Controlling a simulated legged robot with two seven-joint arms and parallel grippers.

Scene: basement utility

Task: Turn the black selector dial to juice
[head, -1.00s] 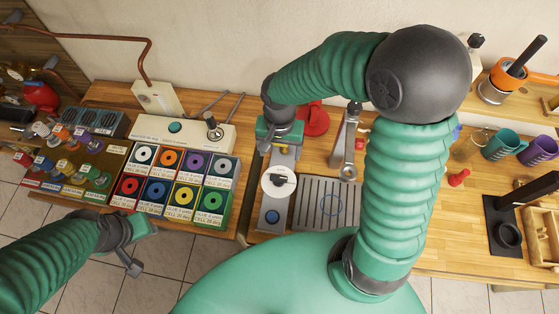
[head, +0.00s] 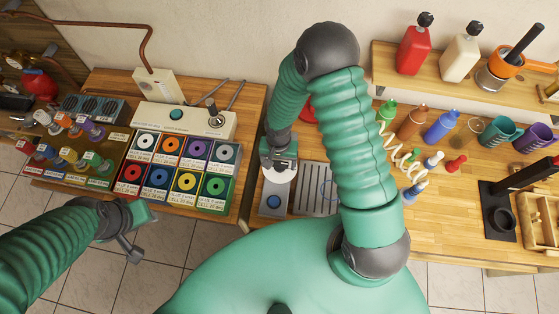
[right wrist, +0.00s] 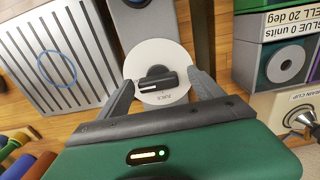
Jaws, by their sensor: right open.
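The black selector dial (right wrist: 157,76) sits in the middle of a white round plate (right wrist: 168,97) in the right wrist view. Its pointer bar lies roughly crosswise in that view, and small lettering on the plate is hard to read. My right gripper (right wrist: 161,82) is open, with one finger on each side of the dial and visible gaps to it. In the head view my right gripper (head: 279,160) covers the dial, and only part of the white plate (head: 280,176) shows. My left gripper (head: 130,238) is at the lower left, away from the dial; its jaws are unclear.
A ribbed drip tray (head: 316,190) and a blue button (head: 273,201) are close to the dial. Boxes of coloured rings (head: 175,170) stand left. Bottles (head: 438,127), cups and a coiled cord (head: 396,155) are right of my right arm.

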